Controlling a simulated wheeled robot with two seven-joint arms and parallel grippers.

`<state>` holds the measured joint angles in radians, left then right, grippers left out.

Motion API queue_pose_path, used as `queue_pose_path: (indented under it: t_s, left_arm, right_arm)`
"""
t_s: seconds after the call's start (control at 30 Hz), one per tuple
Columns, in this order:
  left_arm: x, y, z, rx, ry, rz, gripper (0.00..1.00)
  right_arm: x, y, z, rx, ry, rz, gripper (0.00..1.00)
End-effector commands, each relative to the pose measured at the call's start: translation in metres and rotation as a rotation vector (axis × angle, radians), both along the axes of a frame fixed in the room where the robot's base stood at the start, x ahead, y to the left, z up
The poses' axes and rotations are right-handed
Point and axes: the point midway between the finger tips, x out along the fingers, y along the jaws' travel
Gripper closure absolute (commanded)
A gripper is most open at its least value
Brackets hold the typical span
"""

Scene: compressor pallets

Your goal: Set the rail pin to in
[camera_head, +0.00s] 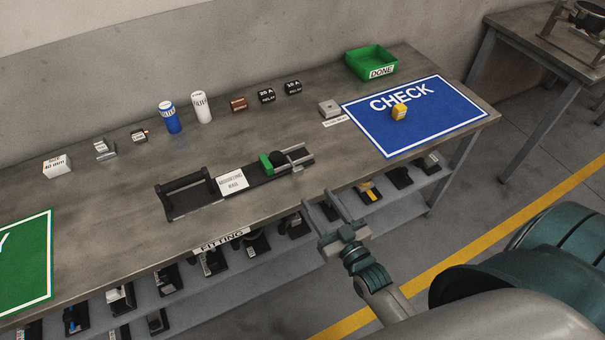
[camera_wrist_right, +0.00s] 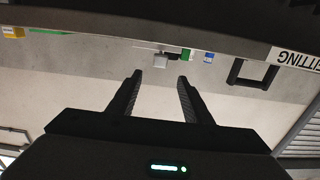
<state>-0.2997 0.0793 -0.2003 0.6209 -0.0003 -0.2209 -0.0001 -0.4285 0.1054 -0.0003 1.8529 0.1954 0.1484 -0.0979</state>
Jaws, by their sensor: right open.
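The mounting rail (camera_head: 258,172) lies on the bench, a dark strip with a white label. At its right end are a green block (camera_head: 267,164), a round black knob (camera_head: 279,158) and a metal crosspiece (camera_head: 295,157). I cannot tell which part is the rail pin, or its setting. My right gripper (camera_head: 319,200) is open and empty at the bench's front edge, apart from the rail. In the right wrist view the fingers (camera_wrist_right: 160,82) are spread, with the green block (camera_wrist_right: 186,55) beyond them. My left gripper is out of view.
A black handle (camera_head: 186,184) stands at the rail's left. Filters, relays and small boxes line the bench's back. A blue CHECK mat (camera_head: 440,118) bears a yellow block (camera_head: 399,111), near a green DONE bin (camera_head: 371,64). A lower shelf (camera_head: 205,287) holds several parts.

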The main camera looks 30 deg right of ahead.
Motion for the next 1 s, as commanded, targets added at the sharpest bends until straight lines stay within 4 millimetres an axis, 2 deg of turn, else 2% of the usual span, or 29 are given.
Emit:
queue_pose_path:
  t_s: [0.2,0.5,0.7,1.0]
  left_arm:
    - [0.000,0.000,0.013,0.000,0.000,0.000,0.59]
    - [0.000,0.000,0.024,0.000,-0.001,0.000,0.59]
    - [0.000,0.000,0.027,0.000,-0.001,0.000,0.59]
    - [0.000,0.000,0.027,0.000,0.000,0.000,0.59]
  right_arm:
    - [0.040,0.001,0.004,0.000,-0.002,0.000,0.55]
    - [0.084,0.002,0.002,0.000,0.000,0.001,0.55]
    - [0.098,0.002,0.001,0.000,0.000,0.000,0.55]
    - [0.100,0.002,0.000,0.000,0.000,0.000,0.55]
